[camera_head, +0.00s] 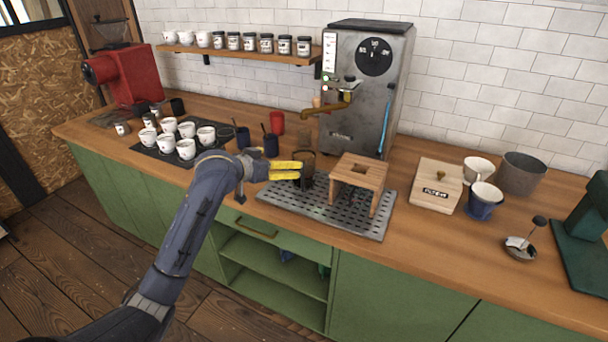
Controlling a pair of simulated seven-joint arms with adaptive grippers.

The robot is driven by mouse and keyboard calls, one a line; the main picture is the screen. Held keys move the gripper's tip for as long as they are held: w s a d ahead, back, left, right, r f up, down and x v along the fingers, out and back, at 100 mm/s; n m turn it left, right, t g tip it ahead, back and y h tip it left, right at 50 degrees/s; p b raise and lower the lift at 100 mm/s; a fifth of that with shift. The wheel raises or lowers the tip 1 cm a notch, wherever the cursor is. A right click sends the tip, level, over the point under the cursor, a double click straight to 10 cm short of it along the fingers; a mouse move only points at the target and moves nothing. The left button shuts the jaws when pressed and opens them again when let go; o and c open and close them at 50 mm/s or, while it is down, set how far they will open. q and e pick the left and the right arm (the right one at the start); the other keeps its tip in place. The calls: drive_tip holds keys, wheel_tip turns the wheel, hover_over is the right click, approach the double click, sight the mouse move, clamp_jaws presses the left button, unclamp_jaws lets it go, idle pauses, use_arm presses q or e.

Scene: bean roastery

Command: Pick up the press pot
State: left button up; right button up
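A dark, upright pot-like vessel (308,168), which looks like the press pot, stands on the perforated metal tray (270,196), left of a small wooden stand (358,172). Its lower part is partly hidden and its details are too small to tell. My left gripper (300,170) comes in from the left, with its yellow fingers pointing right at the vessel's left side. The fingers are apart with a narrow gap between them. I cannot tell whether the fingertips touch the vessel. My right gripper is not in view.
A grey espresso machine (365,95) stands behind the tray. Several white cups (186,149) sit on a dark mat at left, near a red grinder (127,75). Dark cups (271,145) stand behind my gripper. A wooden box (437,187) and more cups are at right.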

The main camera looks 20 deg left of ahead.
sight(310, 155)
use_arm(q)
drive_tip(key=x, duration=1.5)
drive_tip(key=shift+c, duration=0.3)
drive_tip(key=shift+s, duration=0.1)
drive_tip(key=c, duration=1.5)
drive_tip(key=shift+r, duration=0.1)
drive_tip(key=shift+c, duration=0.6)
